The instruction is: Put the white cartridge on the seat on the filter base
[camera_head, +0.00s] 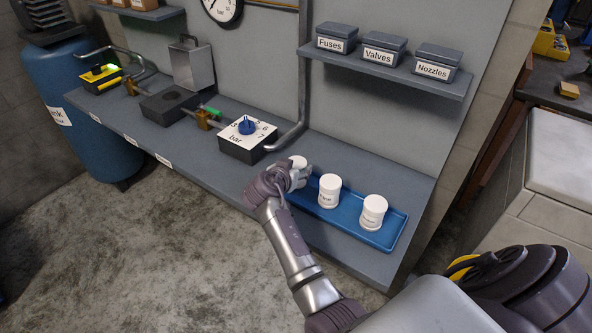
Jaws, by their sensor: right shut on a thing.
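My right gripper (298,176) is shut on a white cartridge (298,161) at the left end of the blue tray (384,241). The gripper hides most of this cartridge, so I cannot tell whether it still touches the tray. Two more white cartridges stand upright on the tray, one in the middle (329,190) and one at the right (374,212). The filter base appears to be the dark block (150,109) with a round recess (175,95) on its top, empty as far as I see. A grey metal cover (193,65) stands open behind it. My left gripper is not in view.
A regulator box with a blue knob (246,125) stands between the tray and the filter base. Brass fittings with a green lever (210,112) are beside it. A vertical pipe (303,85) rises behind. A shelf (400,73) with labelled bins hangs above the tray.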

